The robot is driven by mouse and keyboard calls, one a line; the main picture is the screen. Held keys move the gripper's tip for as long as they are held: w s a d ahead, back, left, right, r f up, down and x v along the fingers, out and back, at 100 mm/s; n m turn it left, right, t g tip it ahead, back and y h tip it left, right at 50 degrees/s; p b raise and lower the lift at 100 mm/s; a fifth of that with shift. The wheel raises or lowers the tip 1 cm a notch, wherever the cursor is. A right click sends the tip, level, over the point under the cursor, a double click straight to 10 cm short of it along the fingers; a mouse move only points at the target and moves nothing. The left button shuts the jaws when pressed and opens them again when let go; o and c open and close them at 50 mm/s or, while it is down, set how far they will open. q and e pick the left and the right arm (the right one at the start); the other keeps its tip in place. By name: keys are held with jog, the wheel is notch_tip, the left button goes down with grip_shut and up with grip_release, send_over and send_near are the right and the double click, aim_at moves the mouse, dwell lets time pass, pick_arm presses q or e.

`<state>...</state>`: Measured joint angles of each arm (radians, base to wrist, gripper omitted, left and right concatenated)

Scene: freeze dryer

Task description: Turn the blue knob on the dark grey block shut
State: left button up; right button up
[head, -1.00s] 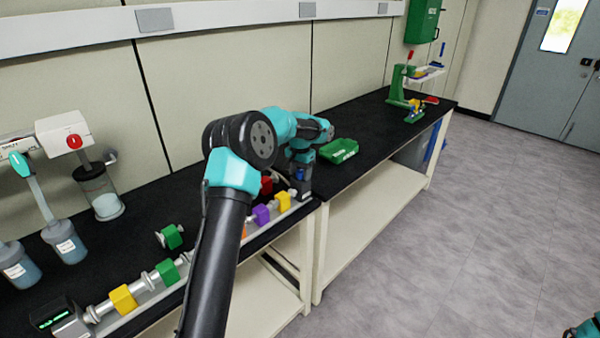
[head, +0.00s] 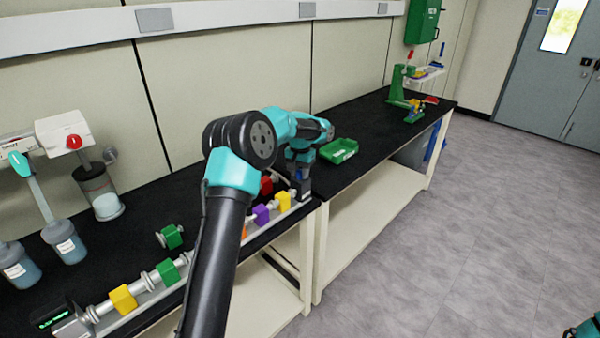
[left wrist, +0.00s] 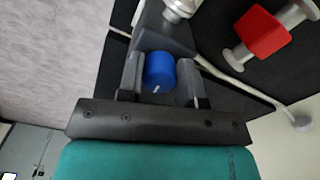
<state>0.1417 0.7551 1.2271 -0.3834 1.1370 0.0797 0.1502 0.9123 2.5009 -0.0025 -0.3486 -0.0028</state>
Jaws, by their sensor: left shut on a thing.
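The blue knob (left wrist: 159,66) sits on the dark grey block (left wrist: 166,36) in the left wrist view. A small pale mark shows on the knob's near face. My left gripper (left wrist: 160,82) is shut on the knob, with one finger on each side. In the head view the left gripper (head: 299,172) reaches down to the dark grey block (head: 306,193) at the far end of the rail of coloured blocks. There the gripper mostly hides the knob.
A red block (left wrist: 263,33) on a metal fitting lies beside the grey block. Yellow (head: 283,201) and purple (head: 261,215) blocks stand along the rail close to my left arm. A green tray (head: 339,151) lies behind the gripper. Flasks stand at the left.

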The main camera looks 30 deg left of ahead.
pick_arm(q)
jog(key=n, duration=0.3)
jog(key=shift+n, duration=0.4)
jog(key=n, duration=0.4)
jog(key=shift+d+n, duration=0.1)
jog(key=shift+n, duration=0.2)
jog(key=n, duration=0.4)
jog(key=shift+w+n, duration=0.1)
jog(key=shift+n, duration=0.2)
jog(key=n, duration=0.3)
jog(key=shift+n, duration=0.4)
jog(key=o, duration=0.9)
